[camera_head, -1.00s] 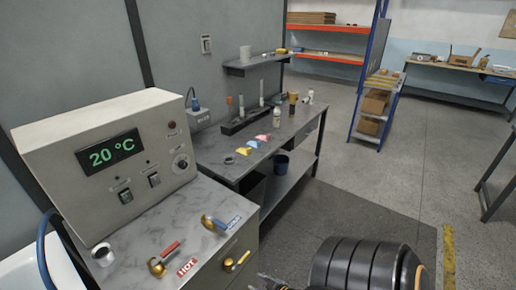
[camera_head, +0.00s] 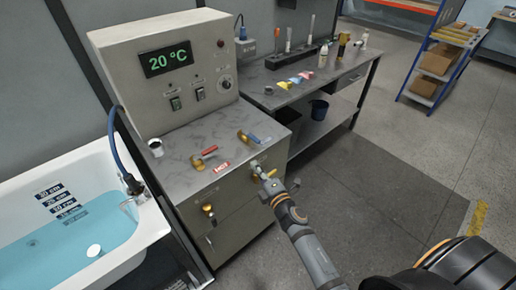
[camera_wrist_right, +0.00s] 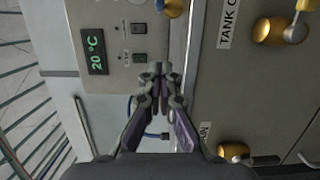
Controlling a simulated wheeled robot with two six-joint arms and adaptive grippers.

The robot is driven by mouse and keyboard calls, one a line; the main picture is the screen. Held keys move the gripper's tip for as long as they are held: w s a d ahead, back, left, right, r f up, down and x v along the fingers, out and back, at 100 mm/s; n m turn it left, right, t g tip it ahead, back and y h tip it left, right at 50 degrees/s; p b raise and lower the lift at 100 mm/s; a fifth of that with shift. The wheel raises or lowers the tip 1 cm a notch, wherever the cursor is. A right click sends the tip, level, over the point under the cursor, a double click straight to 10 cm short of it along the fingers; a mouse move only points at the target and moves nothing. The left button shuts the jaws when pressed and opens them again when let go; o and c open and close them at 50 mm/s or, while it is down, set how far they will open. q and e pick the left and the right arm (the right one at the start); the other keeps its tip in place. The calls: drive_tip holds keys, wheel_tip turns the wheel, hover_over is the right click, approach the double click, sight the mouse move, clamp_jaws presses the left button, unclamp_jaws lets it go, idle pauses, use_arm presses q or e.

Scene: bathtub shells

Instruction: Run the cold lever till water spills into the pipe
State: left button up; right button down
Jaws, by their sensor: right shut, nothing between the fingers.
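The cold lever (camera_head: 249,139) has a blue handle and gold base and stands on the cabinet top (camera_head: 178,153). It also shows, partly, at the top edge of the right wrist view (camera_wrist_right: 173,6). The hot lever (camera_head: 205,157) has a red handle and stands to its left beside the HOT label (camera_head: 222,167). My right gripper (camera_head: 262,173) is shut and empty near the cabinet's upper front edge, just below the cold lever and apart from it; its fingers (camera_wrist_right: 158,72) show closed in the right wrist view. My left gripper is out of view. I cannot clearly identify the pipe.
The control box (camera_head: 165,70) reads 20 °C. A bathtub (camera_head: 150,232) with blue water is at left, with a blue hose (camera_head: 117,150) at its rim. A gold valve (camera_head: 208,208) is on the cabinet front.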

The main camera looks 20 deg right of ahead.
sight(253, 154)
drive_tip(key=w, duration=0.3)
drive_tip(key=w+a, duration=0.1)
drive_tip(key=w, duration=0.5)
drive_tip(key=shift+a, duration=0.2)
drive_tip(key=d, duration=0.1)
drive_tip(key=w+d, duration=0.1)
drive_tip(key=d, duration=0.1)
drive_tip(key=shift+w+d, duration=0.15)
drive_tip(key=shift+d, duration=0.25)
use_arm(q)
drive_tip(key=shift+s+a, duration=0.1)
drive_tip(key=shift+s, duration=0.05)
use_arm(e)
drive_tip(key=shift+a, duration=0.1)
drive_tip(key=shift+d+y, duration=0.3)
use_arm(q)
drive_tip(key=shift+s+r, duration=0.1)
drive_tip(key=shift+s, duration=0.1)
use_arm(e)
drive_tip(key=shift+d+n+y, duration=0.1)
drive_tip(key=shift+n+y, duration=0.2)
